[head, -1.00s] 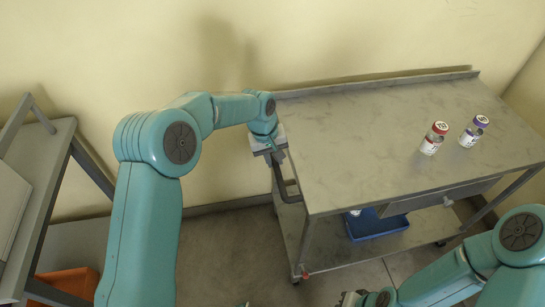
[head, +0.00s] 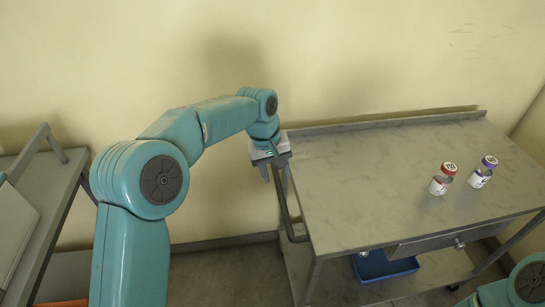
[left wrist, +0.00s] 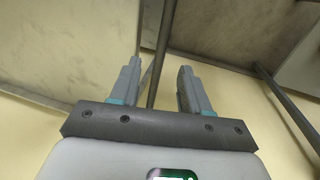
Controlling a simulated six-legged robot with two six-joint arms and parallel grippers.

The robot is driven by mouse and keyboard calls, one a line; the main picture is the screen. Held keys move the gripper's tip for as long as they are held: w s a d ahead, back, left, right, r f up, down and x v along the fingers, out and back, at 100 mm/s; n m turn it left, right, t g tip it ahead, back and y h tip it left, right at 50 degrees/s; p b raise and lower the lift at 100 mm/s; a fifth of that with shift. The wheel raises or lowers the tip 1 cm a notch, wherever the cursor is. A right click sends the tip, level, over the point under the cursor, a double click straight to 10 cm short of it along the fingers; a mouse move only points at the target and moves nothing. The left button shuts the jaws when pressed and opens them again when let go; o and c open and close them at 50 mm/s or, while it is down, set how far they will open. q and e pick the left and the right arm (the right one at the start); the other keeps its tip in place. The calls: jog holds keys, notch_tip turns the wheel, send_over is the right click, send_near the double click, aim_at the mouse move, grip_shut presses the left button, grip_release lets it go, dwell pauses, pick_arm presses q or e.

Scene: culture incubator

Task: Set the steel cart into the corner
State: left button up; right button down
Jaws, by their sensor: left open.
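The steel cart (head: 370,200) stands with its long back edge along the rear wall and its right end near the wall corner. Its bent side handle (head: 288,210) is at the left end. My left gripper (head: 274,171) is open at the top of this handle, with its fingers pointing down. In the left wrist view the open fingers (left wrist: 160,88) stand apart with a thin dark bar between them; contact cannot be told. My right gripper is out of view; only part of that arm shows at the lower right.
Two small vials, one red-capped (head: 440,180) and one purple-capped (head: 482,172), stand on the cart top. A blue bin (head: 385,265) sits on its lower shelf. Another grey stand (head: 50,205) is at the far left. Floor shows between them.

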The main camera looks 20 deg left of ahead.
pick_arm(q)
jog(key=r, duration=0.5)
jog(key=shift+s+a+r, duration=0.1)
jog(key=shift+s+a, duration=0.15)
jog(key=shift+a, duration=0.15)
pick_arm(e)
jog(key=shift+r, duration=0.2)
pick_arm(q)
jog(key=shift+s, duration=0.1)
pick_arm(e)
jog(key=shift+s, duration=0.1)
